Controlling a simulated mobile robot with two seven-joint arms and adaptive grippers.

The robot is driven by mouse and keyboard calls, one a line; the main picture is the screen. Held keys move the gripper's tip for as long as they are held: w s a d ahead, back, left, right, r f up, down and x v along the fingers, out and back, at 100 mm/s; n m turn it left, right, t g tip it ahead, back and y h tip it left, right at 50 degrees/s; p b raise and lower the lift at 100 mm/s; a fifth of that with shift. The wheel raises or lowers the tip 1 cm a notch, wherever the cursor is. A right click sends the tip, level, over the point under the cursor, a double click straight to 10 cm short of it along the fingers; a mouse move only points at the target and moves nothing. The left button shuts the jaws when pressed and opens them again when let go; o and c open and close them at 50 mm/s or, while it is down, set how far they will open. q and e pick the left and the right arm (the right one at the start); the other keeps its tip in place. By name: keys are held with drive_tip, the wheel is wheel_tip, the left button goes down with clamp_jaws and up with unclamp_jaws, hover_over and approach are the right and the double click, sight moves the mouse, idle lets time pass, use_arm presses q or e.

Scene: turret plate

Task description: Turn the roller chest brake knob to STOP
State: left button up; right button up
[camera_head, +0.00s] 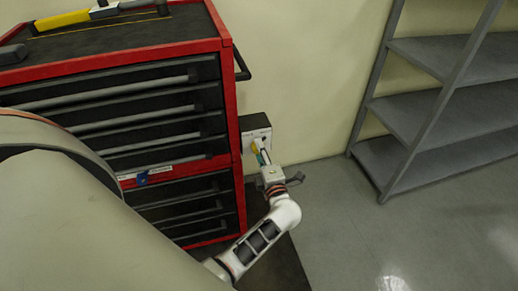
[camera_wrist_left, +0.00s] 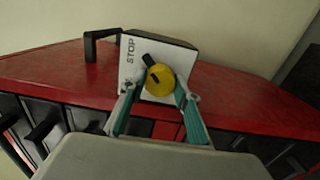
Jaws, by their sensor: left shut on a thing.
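The roller chest (camera_head: 231,110) is red with black drawers and stands at the left in the head view. A small box with a white-faced brake plate (camera_wrist_left: 132,74) sits on its side and shows dark in the head view (camera_head: 257,124). The round yellow brake knob (camera_wrist_left: 159,84) has a black bar across it, angled to the upper left in the left wrist view. The word STOP (camera_wrist_left: 131,50) is printed near the plate's upper left. My left gripper (camera_wrist_left: 156,93) is shut on the knob, its teal fingers on either side. My right gripper is not in view.
A black handle (camera_head: 242,65) sticks out from the chest's side above the box. Tools, including a yellow-handled one (camera_head: 62,20), lie on the chest top. Grey shelves (camera_head: 440,100) stand at the right. The floor (camera_head: 390,235) between is clear.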

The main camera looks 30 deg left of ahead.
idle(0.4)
use_arm(q)
drive_tip(key=o, duration=1.1)
drive_tip(key=shift+d, duration=0.1)
